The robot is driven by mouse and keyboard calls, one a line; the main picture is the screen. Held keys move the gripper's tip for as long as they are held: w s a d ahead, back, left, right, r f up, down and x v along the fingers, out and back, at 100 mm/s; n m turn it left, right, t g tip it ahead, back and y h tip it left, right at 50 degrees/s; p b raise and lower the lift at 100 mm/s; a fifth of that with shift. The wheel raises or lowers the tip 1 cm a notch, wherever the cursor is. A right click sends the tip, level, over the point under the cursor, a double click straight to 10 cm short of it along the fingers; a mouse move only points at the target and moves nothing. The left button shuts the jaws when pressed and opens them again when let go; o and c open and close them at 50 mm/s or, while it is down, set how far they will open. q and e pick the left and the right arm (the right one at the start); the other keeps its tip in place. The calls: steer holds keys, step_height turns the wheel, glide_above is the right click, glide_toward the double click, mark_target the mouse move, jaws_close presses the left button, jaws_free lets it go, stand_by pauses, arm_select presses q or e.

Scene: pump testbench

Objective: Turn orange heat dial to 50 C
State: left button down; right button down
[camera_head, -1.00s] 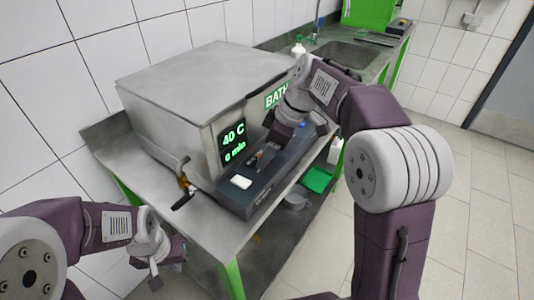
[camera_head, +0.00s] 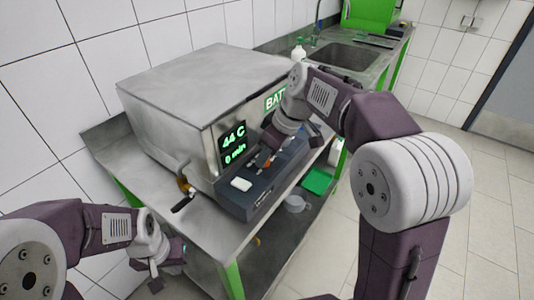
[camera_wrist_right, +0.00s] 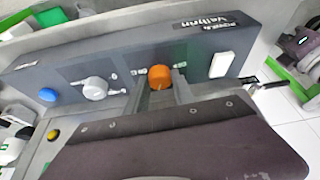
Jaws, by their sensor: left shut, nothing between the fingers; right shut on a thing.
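The orange heat dial (camera_wrist_right: 160,77) sits on the dark control panel (camera_wrist_right: 125,50), between a grey dial (camera_wrist_right: 95,88) and a white switch (camera_wrist_right: 222,64). My right gripper (camera_wrist_right: 161,86) is shut on the orange dial, with a finger on either side of it. In the head view my right gripper (camera_head: 270,150) hides most of the dial. The display (camera_head: 233,145) on the bath reads 44 C and 0 min. My left gripper (camera_head: 157,275) is shut and empty, low at the left, away from the panel.
The steel bath box (camera_head: 205,85) stands on a metal bench (camera_head: 205,225) with green legs. A valve with a black handle (camera_head: 183,203) sticks out near its front left corner. A sink (camera_head: 345,55) lies behind at the right.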

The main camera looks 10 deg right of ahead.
mark_target(274, 171)
steer(key=shift+a+m+t+h+p, duration=0.1)
steer(key=shift+m+t+h+p, duration=0.35)
steer(key=shift+m, duration=0.95)
steer(key=c, duration=1.1)
jaws_free()
steer(key=shift+o, duration=0.2)
steer(key=shift+s+r, duration=0.1)
steer(key=p+v, duration=0.2)
steer(key=v, duration=0.7)
